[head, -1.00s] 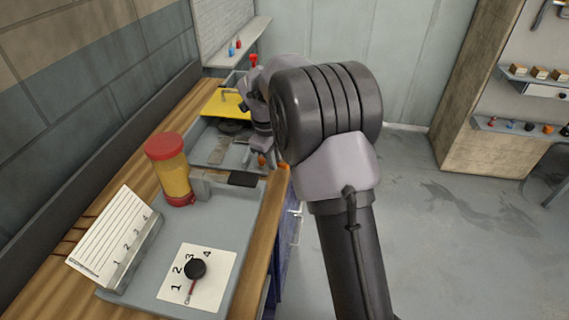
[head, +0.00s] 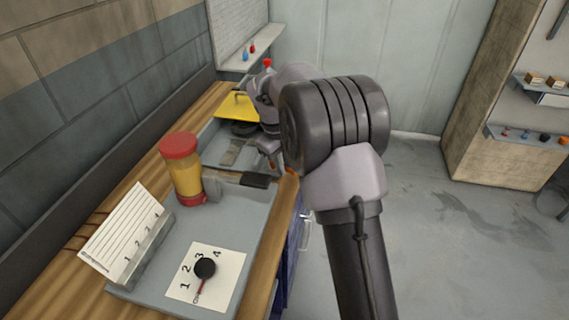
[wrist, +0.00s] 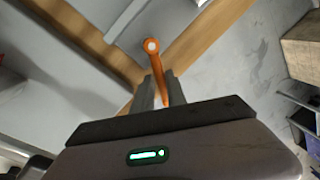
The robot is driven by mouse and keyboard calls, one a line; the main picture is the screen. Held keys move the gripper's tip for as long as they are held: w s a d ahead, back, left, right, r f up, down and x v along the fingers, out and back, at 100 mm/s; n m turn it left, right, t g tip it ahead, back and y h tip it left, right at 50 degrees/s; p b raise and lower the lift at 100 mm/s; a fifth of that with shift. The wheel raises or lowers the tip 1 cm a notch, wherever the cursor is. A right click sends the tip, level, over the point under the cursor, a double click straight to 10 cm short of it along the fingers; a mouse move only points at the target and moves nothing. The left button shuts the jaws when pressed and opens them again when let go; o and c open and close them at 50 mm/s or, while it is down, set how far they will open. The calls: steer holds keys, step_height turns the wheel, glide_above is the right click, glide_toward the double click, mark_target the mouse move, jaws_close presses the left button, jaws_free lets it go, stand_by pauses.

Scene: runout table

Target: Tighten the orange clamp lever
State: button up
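The orange clamp lever (wrist: 156,66) stands out in the wrist view, with a round pale-centred pivot at its far end. Its arm runs back toward my palm between the two grey fingers. My gripper (wrist: 161,88) has its fingers close together, one on each side of the lever, and looks shut on it. In the head view my gripper (head: 273,158) is at the right edge of the bench, partly hidden by my own arm. Only a small orange bit of the lever (head: 290,171) shows there.
A red-capped yellow jar (head: 184,172), a numbered card stand (head: 125,238) and a numbered sheet (head: 225,272) with a black knob (head: 205,267) sit on the near bench. A yellow plate (head: 236,108) lies beyond. Open floor (head: 430,230) is at right.

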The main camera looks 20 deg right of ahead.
steer(key=o, duration=0.4)
steer(key=shift+a, duration=0.15)
steer(key=shift+c, duration=0.2)
step_height(320, 180, up, 17)
steer(key=s+a+p, duration=0.1)
steer(key=a+p, duration=0.2)
steer(key=p, duration=0.3)
steer(key=shift+s+p, duration=0.2)
steer(key=shift+p, duration=0.2)
